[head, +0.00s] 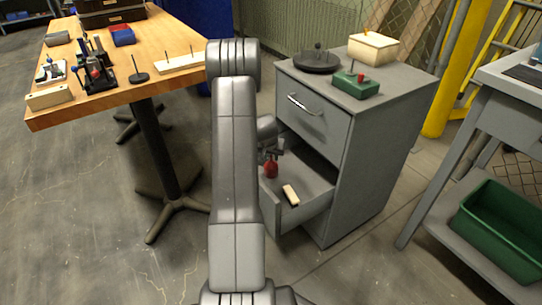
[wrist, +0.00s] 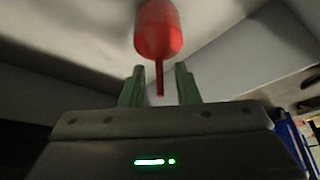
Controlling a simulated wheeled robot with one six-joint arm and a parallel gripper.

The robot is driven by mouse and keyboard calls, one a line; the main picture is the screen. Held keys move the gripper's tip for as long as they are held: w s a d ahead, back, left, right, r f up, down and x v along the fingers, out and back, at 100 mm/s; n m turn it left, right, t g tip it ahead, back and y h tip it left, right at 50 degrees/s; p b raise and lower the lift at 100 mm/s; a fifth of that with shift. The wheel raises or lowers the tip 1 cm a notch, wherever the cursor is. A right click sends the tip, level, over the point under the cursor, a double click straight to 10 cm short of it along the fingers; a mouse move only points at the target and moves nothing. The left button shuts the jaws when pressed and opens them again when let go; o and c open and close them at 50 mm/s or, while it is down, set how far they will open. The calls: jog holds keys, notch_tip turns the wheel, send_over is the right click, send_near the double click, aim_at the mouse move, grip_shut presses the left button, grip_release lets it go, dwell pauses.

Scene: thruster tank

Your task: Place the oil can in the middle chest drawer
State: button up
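The red oil can (head: 270,167) is at the left inside of the open drawer (head: 318,208) of the grey chest, just below my gripper (head: 272,146). In the wrist view the oil can (wrist: 158,32) has its thin spout between the two green fingers of my gripper (wrist: 160,88). The fingers stand apart, with a gap on each side of the spout. I cannot tell whether the can rests on the drawer floor. My arm hides part of the drawer's left side. The drawer above it, with a metal handle (head: 305,105), is shut.
A light wooden block (head: 291,195) lies in the open drawer. The chest top (head: 340,83) holds a dark round piece (head: 316,61), a green block (head: 355,85) and a cream box (head: 373,47). A wooden table (head: 160,40) stands left; a grey bench with a green bin (head: 500,230) stands right.

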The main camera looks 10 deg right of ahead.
jog(key=shift+r, duration=0.1)
jog(key=shift+r+p, duration=0.25)
jog(key=shift+p, duration=0.05)
jog(key=p+v, duration=0.3)
jog(key=v, duration=0.8)
jog(key=shift+s+r, duration=0.2)
jog(key=shift+r, duration=0.1)
jog(key=shift+a, duration=0.1)
dwell(0.5)
